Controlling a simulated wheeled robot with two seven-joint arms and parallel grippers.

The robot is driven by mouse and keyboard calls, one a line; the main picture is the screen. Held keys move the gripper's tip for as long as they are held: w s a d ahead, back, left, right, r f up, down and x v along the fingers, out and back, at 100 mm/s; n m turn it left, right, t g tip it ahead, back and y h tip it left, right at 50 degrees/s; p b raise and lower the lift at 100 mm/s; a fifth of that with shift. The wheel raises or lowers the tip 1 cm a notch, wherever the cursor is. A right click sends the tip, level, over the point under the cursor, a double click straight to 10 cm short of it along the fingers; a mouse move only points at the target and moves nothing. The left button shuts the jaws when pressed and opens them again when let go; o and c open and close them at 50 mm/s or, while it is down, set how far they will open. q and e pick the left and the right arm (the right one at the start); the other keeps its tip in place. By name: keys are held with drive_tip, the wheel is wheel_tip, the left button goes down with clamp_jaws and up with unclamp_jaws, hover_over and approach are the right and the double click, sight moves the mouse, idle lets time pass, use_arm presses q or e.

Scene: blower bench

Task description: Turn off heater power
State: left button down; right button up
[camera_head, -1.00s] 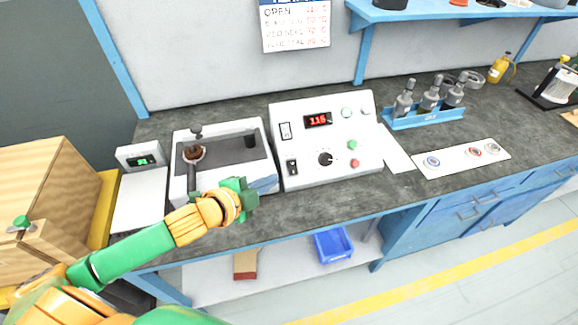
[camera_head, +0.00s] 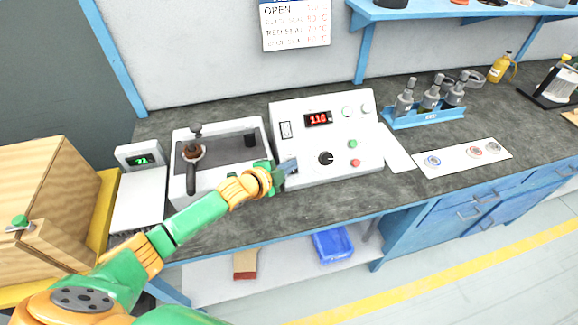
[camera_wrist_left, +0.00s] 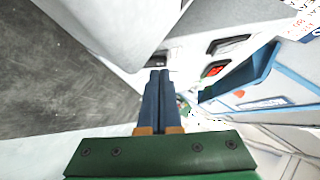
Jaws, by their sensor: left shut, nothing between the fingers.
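The white heater control box (camera_head: 330,165) stands on the bench, with a red lit display (camera_head: 318,118) reading about 116. It has a rocker switch (camera_head: 285,130) at upper left, a black knob (camera_head: 325,158), and green (camera_head: 352,144) and red (camera_head: 355,162) buttons. My left gripper (camera_head: 291,166) is shut and empty at the box's lower left, over the spot of the lower rocker switch, which it mostly hides. Contact cannot be told. In the left wrist view the closed dark fingers (camera_wrist_left: 160,75) point at the white panel beside dark switch-like parts (camera_wrist_left: 227,43). My right gripper is not in view.
A scale (camera_head: 140,160) with a green display is farther left. A white button plate (camera_head: 462,158) and a blue rack (camera_head: 420,115) lie to the right.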

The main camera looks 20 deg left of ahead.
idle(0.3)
use_arm(q)
drive_tip(key=shift+w+a+f, duration=0.1)
drive_tip(key=shift+w+f, duration=0.05)
drive_tip(key=shift+w, duration=0.05)
drive_tip(key=shift+a, duration=0.1)
drive_tip(key=shift+r, duration=0.2)
drive_tip(key=shift+w+a+r+p, duration=0.15)
drive_tip(key=shift+w+r+p, duration=0.1)
drive_tip(key=shift+r+p, duration=0.45)
drive_tip(key=shift+f, duration=0.1)
drive_tip(key=shift+s, duration=0.1)
